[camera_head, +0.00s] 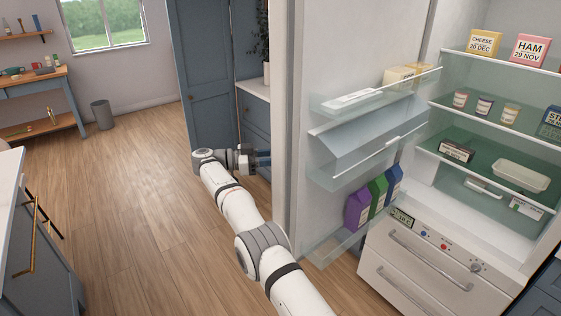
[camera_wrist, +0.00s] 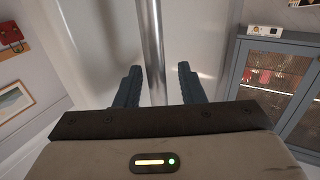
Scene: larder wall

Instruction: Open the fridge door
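The fridge door (camera_head: 345,60) stands wide open in the head view, with its inner shelves and the fridge interior (camera_head: 500,90) showing. My gripper (camera_head: 264,160) is at the outer side of the door, its fingertips partly hidden by the door's edge. In the wrist view, the vertical metal handle (camera_wrist: 151,40) runs down between the two dark fingers of my gripper (camera_wrist: 158,85). The fingers are apart, with visible gaps beside the handle, and do not appear to grip it.
The door shelves hold purple, green and blue cartons (camera_head: 378,195). White drawers (camera_head: 430,265) are at the fridge bottom. A blue cabinet (camera_head: 205,80) stands behind the arm. A counter (camera_head: 15,220) is at far left. The wooden floor (camera_head: 130,200) between is clear.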

